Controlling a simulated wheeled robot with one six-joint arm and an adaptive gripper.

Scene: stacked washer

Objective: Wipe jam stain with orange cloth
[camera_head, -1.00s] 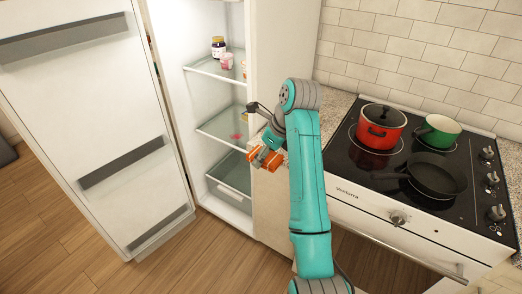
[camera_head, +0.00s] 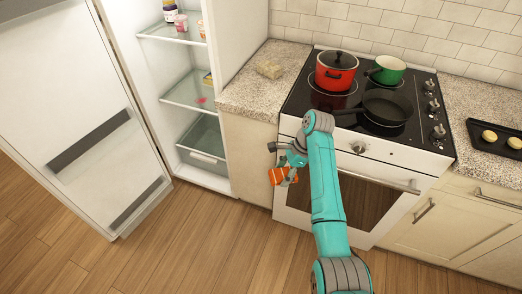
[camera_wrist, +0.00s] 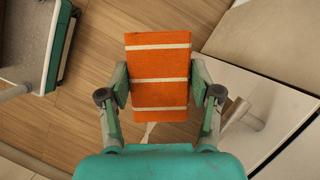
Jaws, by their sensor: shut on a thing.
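My gripper (camera_wrist: 158,88) is shut on the orange cloth (camera_wrist: 158,65), a folded block with white stripes, seen between the two fingers in the wrist view. In the head view the cloth (camera_head: 279,176) hangs in front of the cabinet beside the oven, with my gripper (camera_head: 287,172) on it. The jam stain (camera_head: 201,100) is a small pink-red patch on the middle glass shelf of the open fridge, to the left of and beyond my gripper. The cloth is apart from the stain.
The fridge door (camera_head: 85,110) stands open at the left. A yellow item (camera_head: 208,79) sits near the stain; jars (camera_head: 175,18) stand above. A red pot (camera_head: 336,72), green pot (camera_head: 386,69) and black pan (camera_head: 386,107) are on the stove. The floor before the fridge is clear.

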